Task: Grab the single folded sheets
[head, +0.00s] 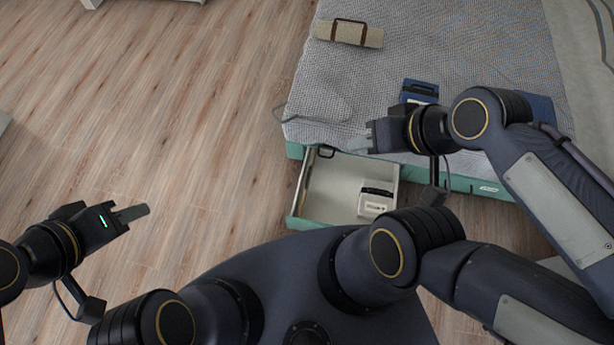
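Several strapped folded bundles are in the head view; I cannot tell which the task means by single folded sheets. A white bundle (375,203) with a dark band and a label lies in the open drawer (334,187) under the bed. A dark blue bundle (419,88) with a pale label lies on the bed, partly behind my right arm. A beige bundle (349,33) with a brown strap lies farther back. My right gripper (364,137) is over the bed's near edge, above the drawer, with nothing visible in it. My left gripper (133,213) is over bare floor, its fingers seen edge-on.
The bed (450,45) has a grey textured blanket and a green base. Another blue item (541,106) shows partly behind my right arm. A small dark object (325,152) is at the drawer's back left. The wooden floor (170,100) at left is clear.

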